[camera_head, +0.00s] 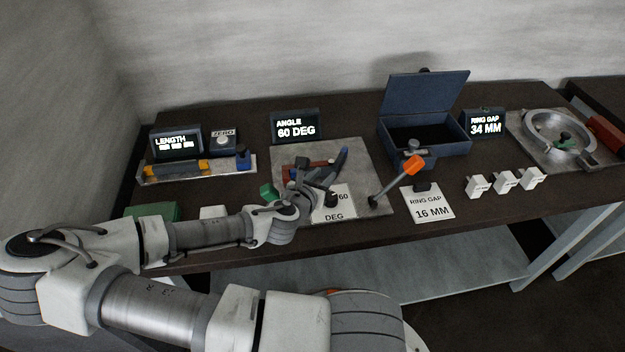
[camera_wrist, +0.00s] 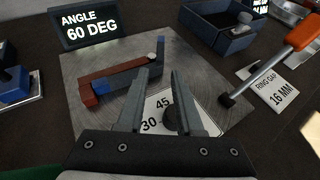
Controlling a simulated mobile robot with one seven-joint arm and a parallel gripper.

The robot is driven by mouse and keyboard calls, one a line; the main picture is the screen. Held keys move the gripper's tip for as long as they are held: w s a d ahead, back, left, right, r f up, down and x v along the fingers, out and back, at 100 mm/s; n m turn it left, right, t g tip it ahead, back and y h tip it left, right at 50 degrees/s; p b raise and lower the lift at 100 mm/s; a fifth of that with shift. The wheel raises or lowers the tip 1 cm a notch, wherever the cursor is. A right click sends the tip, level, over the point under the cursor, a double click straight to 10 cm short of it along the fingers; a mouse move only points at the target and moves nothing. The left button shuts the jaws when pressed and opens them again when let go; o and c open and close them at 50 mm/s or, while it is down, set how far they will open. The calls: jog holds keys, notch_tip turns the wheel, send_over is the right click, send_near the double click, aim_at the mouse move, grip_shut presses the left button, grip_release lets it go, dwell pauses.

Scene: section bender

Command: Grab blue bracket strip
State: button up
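A blue bracket strip (camera_head: 341,161) lies on the metal plate of the angle station, beside a red strip (camera_head: 318,164). In the wrist view the blue strip's far end (camera_wrist: 161,46) shows ahead of my fingers, near the end of the red strip (camera_wrist: 120,75). Part of the blue strip is hidden behind my left finger. My gripper (camera_wrist: 160,73) is open, with nothing seen between its fingers. In the head view my gripper (camera_head: 312,186) is over the near part of the plate and partly hides the strips.
The angle display (camera_head: 296,126) stands behind the plate. An orange-handled lever (camera_head: 413,165) rises at the plate's right edge. An open blue box (camera_head: 425,135) stands to the right rear. White blocks (camera_head: 504,182) sit farther right. A length fixture (camera_head: 200,168) is on the left.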

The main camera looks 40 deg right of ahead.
aim_at(339, 158)
jog(key=shift+w+d+f, duration=0.1)
jog(key=shift+d+f, duration=0.25)
jog(key=shift+d, duration=0.05)
jog(key=x, duration=0.4)
jog(key=shift+w+d+r+b, duration=0.1)
jog(key=shift+w+d+b, duration=0.1)
jog(key=shift+b, duration=0.2)
jog(key=shift+x, duration=3.3)
grip_shut()
